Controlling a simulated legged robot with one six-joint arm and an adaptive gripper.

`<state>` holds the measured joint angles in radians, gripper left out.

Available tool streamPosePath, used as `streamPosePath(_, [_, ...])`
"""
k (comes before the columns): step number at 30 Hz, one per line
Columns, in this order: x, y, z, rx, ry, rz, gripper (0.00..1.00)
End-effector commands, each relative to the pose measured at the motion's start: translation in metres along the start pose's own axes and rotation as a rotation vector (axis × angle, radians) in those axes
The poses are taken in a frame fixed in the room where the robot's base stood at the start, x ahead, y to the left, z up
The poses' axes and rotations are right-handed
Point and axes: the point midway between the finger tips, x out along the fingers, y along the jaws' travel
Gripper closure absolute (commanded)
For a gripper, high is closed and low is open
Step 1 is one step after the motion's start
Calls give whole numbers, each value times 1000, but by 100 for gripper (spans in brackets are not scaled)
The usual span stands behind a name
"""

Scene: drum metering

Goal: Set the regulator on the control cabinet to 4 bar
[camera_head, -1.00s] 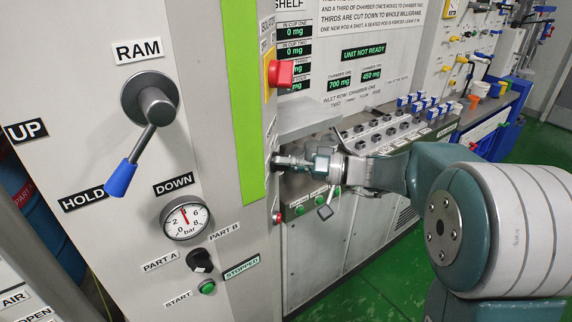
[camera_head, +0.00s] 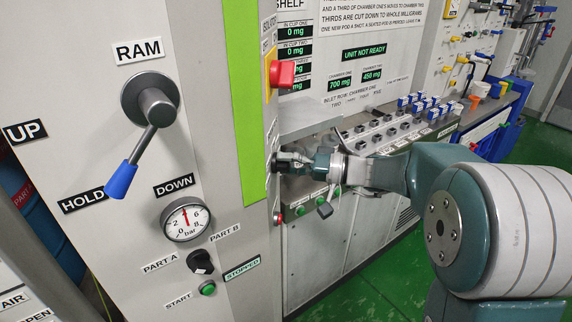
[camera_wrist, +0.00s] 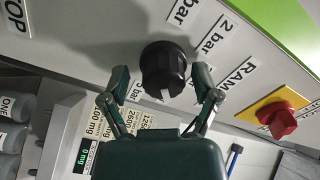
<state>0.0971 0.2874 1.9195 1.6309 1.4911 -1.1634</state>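The regulator is a black round knob (camera_wrist: 164,68) with a white pointer mark, on the cabinet's side face in the wrist view. The mark points toward the bottom of the picture. Labels ending in "bar" (camera_wrist: 208,42) surround it; one below left is partly covered, its number unclear. My gripper (camera_wrist: 161,78) has one finger on each side of the knob, with a visible gap at both sides. In the head view, my gripper (camera_head: 279,162) is at the cabinet's right edge, where the knob is hidden. A round bar gauge (camera_head: 185,219) on the front has its needle near the top.
A red isolator switch on yellow (camera_wrist: 278,120) is right of the knob; its red handle also shows in the head view (camera_head: 282,74). The ram lever (camera_head: 138,150), a black part selector (camera_head: 200,262) and a green start button (camera_head: 208,288) are on the cabinet's front.

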Motion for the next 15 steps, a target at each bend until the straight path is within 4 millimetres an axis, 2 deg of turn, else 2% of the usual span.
streamPosePath(10, [-2,0,1,1,-3,-1,16])
streamPosePath(15, [-24,1,0,1,-1,1,16])
